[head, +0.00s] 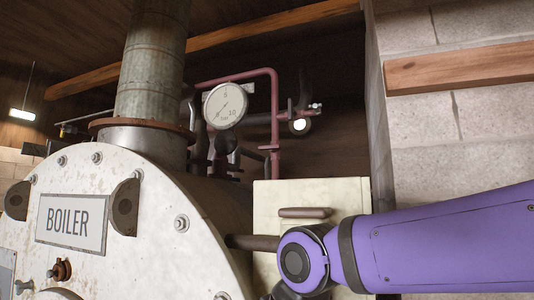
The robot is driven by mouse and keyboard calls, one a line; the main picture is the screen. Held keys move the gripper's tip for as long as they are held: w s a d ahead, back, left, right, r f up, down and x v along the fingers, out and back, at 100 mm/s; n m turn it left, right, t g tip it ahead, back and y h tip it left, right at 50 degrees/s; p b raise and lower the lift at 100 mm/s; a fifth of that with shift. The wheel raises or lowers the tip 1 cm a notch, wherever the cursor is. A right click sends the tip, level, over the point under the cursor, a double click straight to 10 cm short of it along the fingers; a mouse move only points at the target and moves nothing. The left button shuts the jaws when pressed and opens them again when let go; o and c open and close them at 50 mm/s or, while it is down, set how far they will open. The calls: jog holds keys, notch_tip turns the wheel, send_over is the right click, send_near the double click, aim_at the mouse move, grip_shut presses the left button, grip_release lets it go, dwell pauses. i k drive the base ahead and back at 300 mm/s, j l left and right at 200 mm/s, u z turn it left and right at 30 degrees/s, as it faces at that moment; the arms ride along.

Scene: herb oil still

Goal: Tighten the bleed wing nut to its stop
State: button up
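I cannot surely pick out the bleed wing nut in the head view. A small rusty-brown fitting (60,270) sticks out of the boiler's front face at the lower left; I cannot tell whether it is the wing nut. The boiler (150,215) has a pale, round, bolted front with a "BOILER" plate (72,221). My purple arm comes in from the right and ends in a dark round joint at the bottom centre. My gripper is not visible; it is outside the picture or hidden behind the arm.
A round pressure gauge (226,105) stands on reddish pipes (274,110) behind the boiler. A metal flue (152,60) rises from the boiler top. A pale box (268,205) with a brown handle (306,212) is behind my arm. A block wall (460,120) closes the right side.

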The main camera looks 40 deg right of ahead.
aim_at(317, 109)
jog(key=z, duration=1.25)
